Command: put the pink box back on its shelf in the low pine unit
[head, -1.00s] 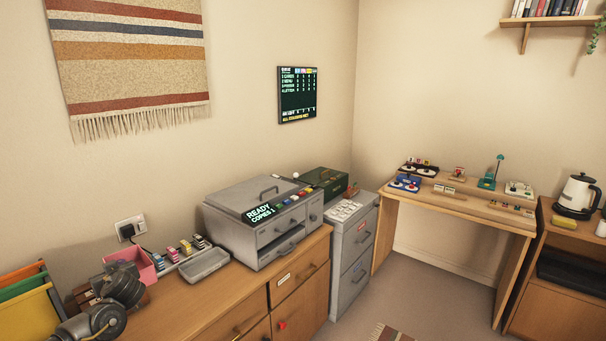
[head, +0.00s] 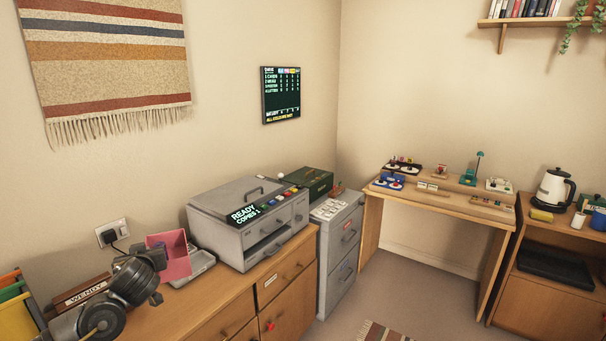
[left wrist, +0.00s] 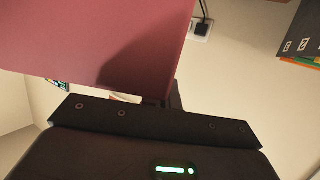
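The pink box (head: 172,254) is tilted at the end of my dark left gripper (head: 152,272), above the wooden sideboard. It hides the coloured stamps behind it. In the left wrist view the pink box (left wrist: 110,40) fills the upper left, close against the gripper, which appears closed on its edge; the fingertips are mostly hidden. My right gripper is not in view. A low wooden unit (head: 545,302) stands at the right edge; I cannot tell whether it is the pine unit, and no empty shelf for the box is clearly visible.
A grey copier (head: 235,228) stands on the sideboard (head: 215,310), just right of the box. A grey tray (head: 200,268) lies between them. A "WENDY" nameplate (head: 84,291) and coloured folders (head: 14,305) are at left. Floor (head: 410,295) is open at centre right.

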